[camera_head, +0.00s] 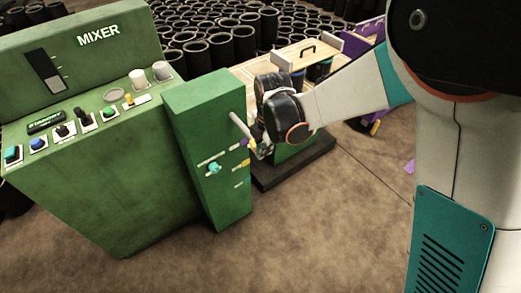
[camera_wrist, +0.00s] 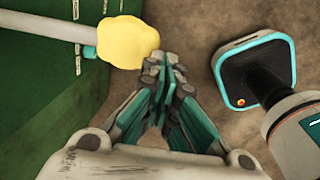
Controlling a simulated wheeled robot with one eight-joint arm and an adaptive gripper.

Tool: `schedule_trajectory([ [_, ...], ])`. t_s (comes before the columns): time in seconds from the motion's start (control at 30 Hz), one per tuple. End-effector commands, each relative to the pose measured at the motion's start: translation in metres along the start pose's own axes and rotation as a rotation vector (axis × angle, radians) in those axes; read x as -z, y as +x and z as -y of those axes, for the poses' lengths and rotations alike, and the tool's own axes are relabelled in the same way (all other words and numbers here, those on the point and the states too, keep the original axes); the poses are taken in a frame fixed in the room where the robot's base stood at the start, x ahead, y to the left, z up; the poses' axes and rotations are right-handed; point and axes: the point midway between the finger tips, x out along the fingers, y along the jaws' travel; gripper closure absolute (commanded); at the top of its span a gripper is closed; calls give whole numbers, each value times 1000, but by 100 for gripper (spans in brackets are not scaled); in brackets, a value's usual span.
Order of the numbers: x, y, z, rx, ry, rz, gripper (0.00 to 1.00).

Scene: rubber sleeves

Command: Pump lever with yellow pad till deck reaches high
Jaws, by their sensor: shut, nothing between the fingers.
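The lever is a pale grey rod (camera_head: 240,127) on the side of a narrow green cabinet (camera_head: 205,105). In the wrist view the rod (camera_wrist: 40,27) ends in a rounded yellow pad (camera_wrist: 128,40). My gripper (camera_wrist: 163,65) is shut and empty, with its fingertips right beside the pad's lower right edge. I cannot tell whether they touch. In the head view my gripper (camera_head: 264,150) is just right of the lever end, and the pad is small and partly hidden there. A wooden-topped surface (camera_head: 290,55), possibly the deck, lies behind my arm, partly hidden.
A green MIXER console (camera_head: 90,130) with knobs and buttons stands left of the cabinet. A dark base plate (camera_head: 295,168) lies under my gripper. Many black rubber sleeves (camera_head: 240,42) fill the back. The brown floor in front is clear.

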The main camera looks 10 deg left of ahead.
Motion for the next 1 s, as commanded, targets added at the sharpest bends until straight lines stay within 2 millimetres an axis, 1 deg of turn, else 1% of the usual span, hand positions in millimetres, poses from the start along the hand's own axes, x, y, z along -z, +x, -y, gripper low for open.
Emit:
schedule_trajectory([
  [0.03,-1,-12,4,0,1,0,100],
  [0.1,-1,-21,9,0,1,0,100],
  [0.2,-1,-30,13,0,1,0,100],
  [0.3,-1,-36,15,0,0,0,100],
  [1.0,-1,-37,16,0,1,1,100],
])
